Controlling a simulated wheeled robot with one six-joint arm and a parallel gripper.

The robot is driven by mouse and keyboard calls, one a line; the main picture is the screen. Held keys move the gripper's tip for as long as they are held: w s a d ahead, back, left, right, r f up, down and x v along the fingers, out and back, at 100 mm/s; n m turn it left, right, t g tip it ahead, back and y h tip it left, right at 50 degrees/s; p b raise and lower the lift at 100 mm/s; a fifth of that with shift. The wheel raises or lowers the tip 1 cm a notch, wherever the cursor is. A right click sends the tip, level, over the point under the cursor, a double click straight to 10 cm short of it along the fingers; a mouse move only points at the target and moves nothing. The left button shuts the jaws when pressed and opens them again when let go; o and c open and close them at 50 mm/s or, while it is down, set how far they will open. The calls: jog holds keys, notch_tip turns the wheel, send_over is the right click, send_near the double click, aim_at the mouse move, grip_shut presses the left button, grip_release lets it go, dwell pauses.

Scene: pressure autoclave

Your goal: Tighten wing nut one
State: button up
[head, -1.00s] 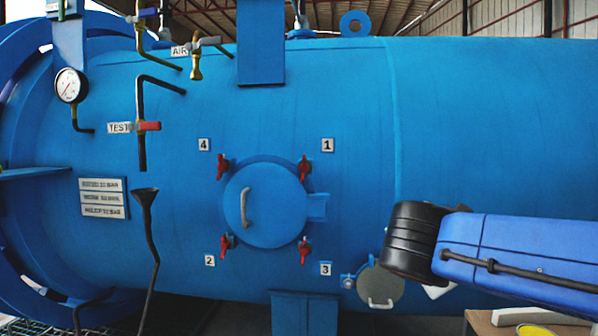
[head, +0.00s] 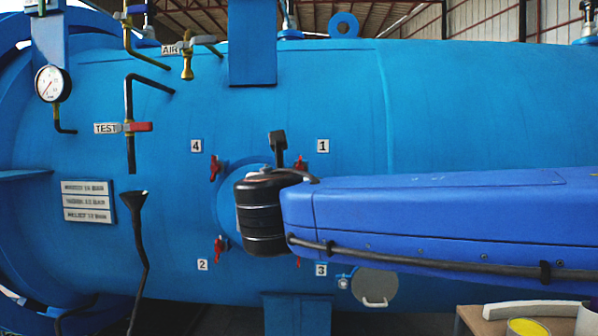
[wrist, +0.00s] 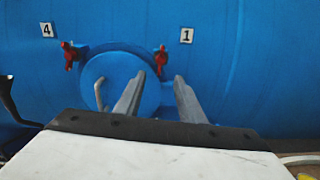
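Wing nut one (head: 300,161) is red and sits at the upper right of the round blue hatch, below the label 1 (head: 323,146); my arm partly hides it in the head view. In the wrist view wing nut one (wrist: 161,60) stands upright, beyond my gripper (wrist: 157,82). The gripper's two grey fingers are spread apart with nothing between them, and the nut shows past their tips. The hatch (wrist: 120,75) with its grey handle (wrist: 99,95) lies to the left of the fingers. In the head view my arm covers most of the hatch.
Other red wing nuts are at label 4 (head: 215,168) and label 2 (head: 220,245); the one by label 3 is mostly hidden. A gauge (head: 49,83), pipes and a black funnel (head: 137,199) are at the left. A table with rolls (head: 527,326) is at the lower right.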

aim_at(299, 170)
jog(key=w, duration=1.5)
jog(key=shift+w+d, duration=0.15)
jog(key=shift+d, duration=0.15)
grip_shut()
